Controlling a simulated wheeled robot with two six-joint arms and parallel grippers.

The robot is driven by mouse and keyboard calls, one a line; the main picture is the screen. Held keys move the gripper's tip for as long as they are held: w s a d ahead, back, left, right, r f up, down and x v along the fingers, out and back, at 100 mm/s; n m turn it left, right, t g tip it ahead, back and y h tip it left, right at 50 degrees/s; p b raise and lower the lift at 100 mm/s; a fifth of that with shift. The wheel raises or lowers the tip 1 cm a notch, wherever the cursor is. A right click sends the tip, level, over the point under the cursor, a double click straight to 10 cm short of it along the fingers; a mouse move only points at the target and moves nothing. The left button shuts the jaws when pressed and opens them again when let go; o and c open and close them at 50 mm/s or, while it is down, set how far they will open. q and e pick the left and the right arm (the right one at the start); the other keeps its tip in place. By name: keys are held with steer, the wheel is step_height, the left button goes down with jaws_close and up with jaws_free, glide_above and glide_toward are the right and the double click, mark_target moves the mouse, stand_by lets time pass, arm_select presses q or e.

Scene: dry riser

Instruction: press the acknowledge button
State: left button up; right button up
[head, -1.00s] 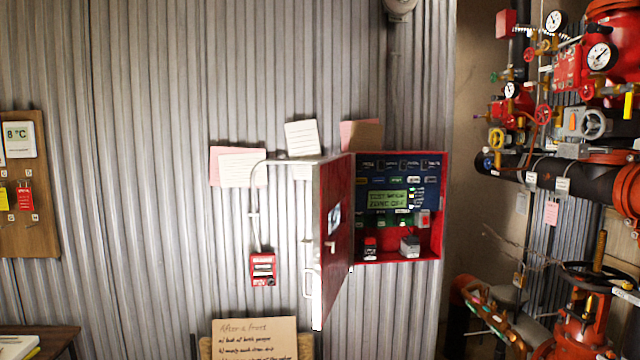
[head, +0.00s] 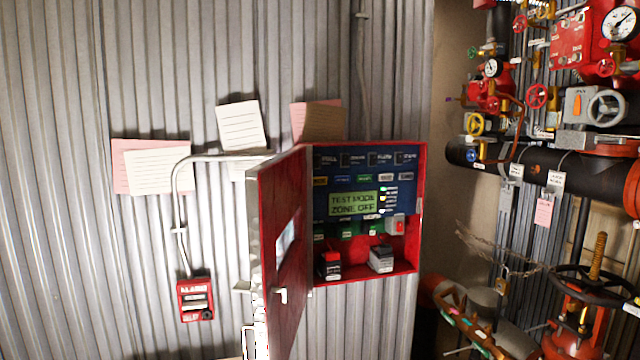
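A red alarm panel box (head: 424,200) hangs on the corrugated wall. Its red door (head: 283,250) stands open to the left. Inside is a blue control face (head: 408,168) with a lit green screen (head: 353,204) reading "TEST MODE ZONE OFF". A row of small labelled buttons (head: 364,178) runs above the screen, and green parts (head: 347,229) sit below it. The labels are too small to read surely, so I cannot tell which is the acknowledge button. Neither of my grippers shows in the head view.
A red alarm pull station (head: 195,299) is on the wall left of the door. Two small dark blocks, one red-topped (head: 330,265) and one grey-topped (head: 381,259), sit in the box bottom. Red valves and black pipes (head: 600,177) crowd the right side.

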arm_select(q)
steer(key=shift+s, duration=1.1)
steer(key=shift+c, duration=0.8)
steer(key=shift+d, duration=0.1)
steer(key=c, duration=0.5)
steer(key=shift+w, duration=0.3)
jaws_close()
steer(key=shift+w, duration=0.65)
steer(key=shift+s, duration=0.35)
